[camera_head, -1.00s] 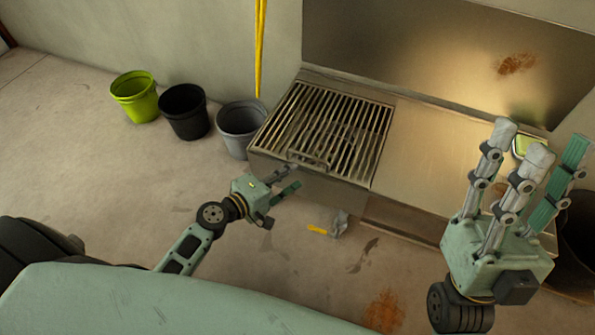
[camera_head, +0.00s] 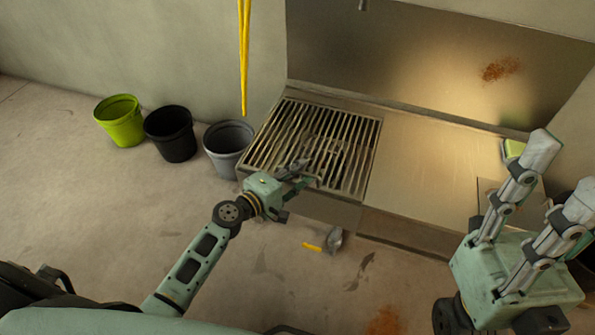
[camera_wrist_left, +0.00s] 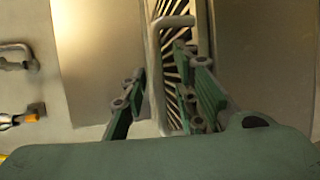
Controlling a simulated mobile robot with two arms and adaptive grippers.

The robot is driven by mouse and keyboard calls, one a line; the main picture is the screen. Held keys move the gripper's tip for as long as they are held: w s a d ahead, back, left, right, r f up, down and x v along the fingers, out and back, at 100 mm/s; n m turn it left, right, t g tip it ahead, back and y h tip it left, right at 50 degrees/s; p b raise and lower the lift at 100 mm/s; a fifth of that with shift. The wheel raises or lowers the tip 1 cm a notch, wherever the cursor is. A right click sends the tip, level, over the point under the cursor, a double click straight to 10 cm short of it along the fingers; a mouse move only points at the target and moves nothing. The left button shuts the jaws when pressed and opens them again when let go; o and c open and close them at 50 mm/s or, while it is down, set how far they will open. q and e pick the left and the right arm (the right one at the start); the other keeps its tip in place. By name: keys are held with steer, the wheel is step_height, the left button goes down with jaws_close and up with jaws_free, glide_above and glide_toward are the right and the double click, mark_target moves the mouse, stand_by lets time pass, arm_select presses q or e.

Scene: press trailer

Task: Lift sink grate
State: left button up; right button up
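The sink grate (camera_head: 345,135) is a dark slatted metal panel lying flat over the left part of the steel counter. In the left wrist view its slats (camera_wrist_left: 176,68) show edge-on, with a pale U-shaped handle (camera_wrist_left: 155,75) in front. My left gripper (camera_head: 303,172) is at the grate's front edge and covers part of it. In the left wrist view this gripper (camera_wrist_left: 165,85) has its fingers apart, with the handle between them; contact is not clear. My right gripper (camera_head: 555,175) is raised above the counter's right side, fingers apart and empty, partly cut off by the frame.
Green (camera_head: 120,122), black (camera_head: 171,134) and grey (camera_head: 226,142) buckets stand on the floor left of the counter (camera_head: 430,155). A yellow pole (camera_head: 244,55) is behind the grey one. A small tool with a yellow end (camera_head: 313,247) is below the counter front. A sponge (camera_head: 513,149) lies at the back right.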

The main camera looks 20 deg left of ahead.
arm_select(q)
jaws_close()
stand_by(0.3)
stand_by(0.4)
